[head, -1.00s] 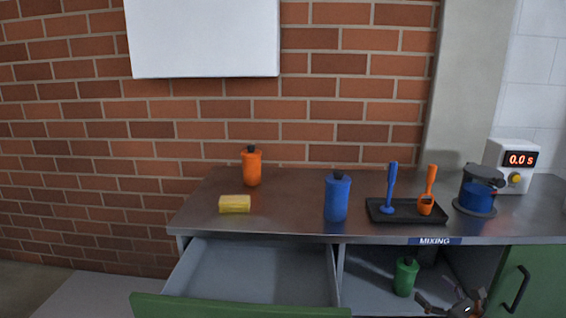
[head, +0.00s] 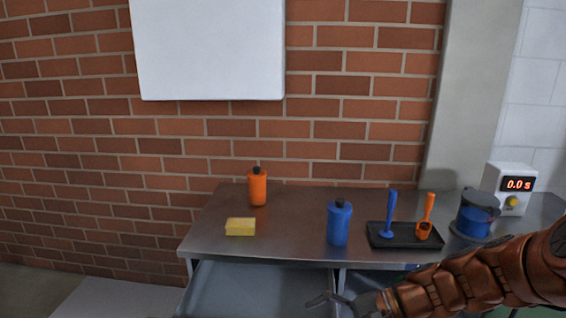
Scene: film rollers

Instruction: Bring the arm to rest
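My arm (head: 480,278), copper-brown and jointed, reaches in from the right edge along the bottom of the head view. My gripper (head: 328,303) is at the bottom edge, in front of the counter and over the pulled-out drawer (head: 250,290). Its dark fingers look apart, with nothing seen between them; its lower part is cut off by the frame.
The steel counter (head: 285,230) holds an orange bottle (head: 257,188), yellow sponge (head: 240,227), blue bottle (head: 339,224), black tray (head: 403,241) with blue and orange tools, a blue pot (head: 476,216) and a timer (head: 513,187) reading 0.0 s. My arm hides the lower right.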

